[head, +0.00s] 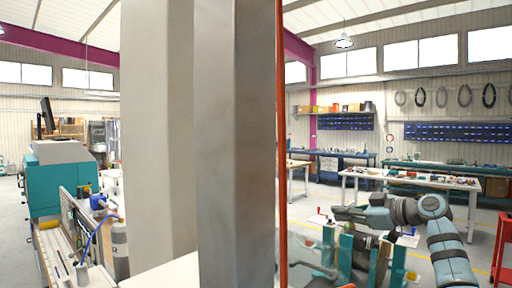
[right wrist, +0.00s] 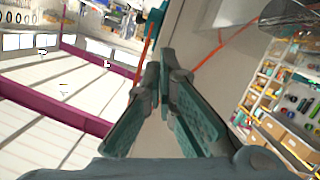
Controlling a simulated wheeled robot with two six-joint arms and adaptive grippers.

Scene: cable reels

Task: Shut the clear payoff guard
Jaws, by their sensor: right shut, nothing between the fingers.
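I cannot clearly make out the clear payoff guard in the head view. A teal stand with upright posts (head: 345,255) and a dark round part between them shows low at the right; it may be the payoff. My right gripper (head: 342,213) is above this stand, pointing left, with its arm coming from the lower right. In the right wrist view my right gripper (right wrist: 165,78) has its fingers together and holds nothing. A shiny, see-through curved piece (right wrist: 300,18) at that view's top right may be part of the guard; I cannot tell. My left gripper is not in view.
A broad grey pillar (head: 235,150) blocks the middle of the head view, with a thin orange-red upright (head: 281,140) beside it. A teal machine (head: 62,180) stands at the left. White tables (head: 425,180) and a red cart (head: 502,250) stand at the right.

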